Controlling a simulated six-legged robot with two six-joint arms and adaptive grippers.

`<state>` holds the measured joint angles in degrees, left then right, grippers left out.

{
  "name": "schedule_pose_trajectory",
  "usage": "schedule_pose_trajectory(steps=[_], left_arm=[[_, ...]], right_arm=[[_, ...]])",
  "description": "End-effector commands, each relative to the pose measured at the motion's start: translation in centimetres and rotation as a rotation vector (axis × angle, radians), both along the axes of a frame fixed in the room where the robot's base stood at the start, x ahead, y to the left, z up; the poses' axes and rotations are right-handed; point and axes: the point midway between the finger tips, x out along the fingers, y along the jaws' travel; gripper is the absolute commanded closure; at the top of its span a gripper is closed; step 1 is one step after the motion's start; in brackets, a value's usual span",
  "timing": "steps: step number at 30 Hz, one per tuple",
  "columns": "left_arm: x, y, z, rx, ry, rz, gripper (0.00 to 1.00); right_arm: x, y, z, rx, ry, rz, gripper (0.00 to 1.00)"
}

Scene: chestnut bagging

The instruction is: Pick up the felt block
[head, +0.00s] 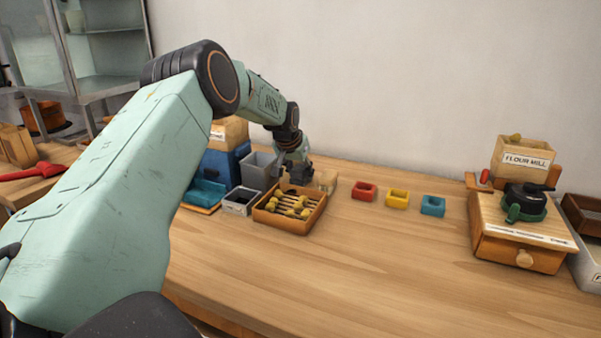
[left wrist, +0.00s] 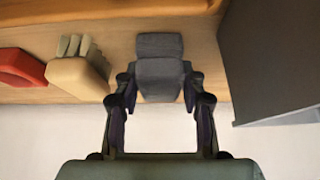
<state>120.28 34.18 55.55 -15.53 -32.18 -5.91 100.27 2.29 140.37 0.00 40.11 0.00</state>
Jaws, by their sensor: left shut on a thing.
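The felt block (left wrist: 160,76) is dark grey, with a narrower upper part, and sits between the fingers of my left gripper (left wrist: 160,90) in the left wrist view. The gripper is shut on it, one finger on each side. In the head view my left gripper (head: 297,170) is low behind the wooden tray, beside the grey bin. There I cannot clearly separate the block from the fingers. Whether the block still touches the table is not clear. My right gripper is not in view.
The wooden tray (head: 286,226) holds several yellow-headed tools. The grey bin (head: 258,170) is left of the gripper, a beige block (head: 327,181) right of it. Red (head: 363,192), yellow (head: 397,198) and blue (head: 432,206) boxes follow. A flour mill (head: 520,225) stands far right; the front table is clear.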

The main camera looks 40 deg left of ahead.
Motion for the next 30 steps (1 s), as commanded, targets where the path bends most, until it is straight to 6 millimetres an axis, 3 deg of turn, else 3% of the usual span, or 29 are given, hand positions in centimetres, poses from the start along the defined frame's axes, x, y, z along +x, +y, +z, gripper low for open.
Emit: schedule_pose_trajectory(steps=[8,24,30], left_arm=[[0.2,0.0,5.2,0.002,-0.011,0.0,0.93],[0.3,0.0,20.6,0.003,-0.012,0.001,0.93],[0.2,0.1,24.8,0.003,-0.009,0.001,0.93]], right_arm=[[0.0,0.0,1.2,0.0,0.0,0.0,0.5],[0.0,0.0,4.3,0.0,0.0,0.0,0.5],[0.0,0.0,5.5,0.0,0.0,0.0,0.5]])
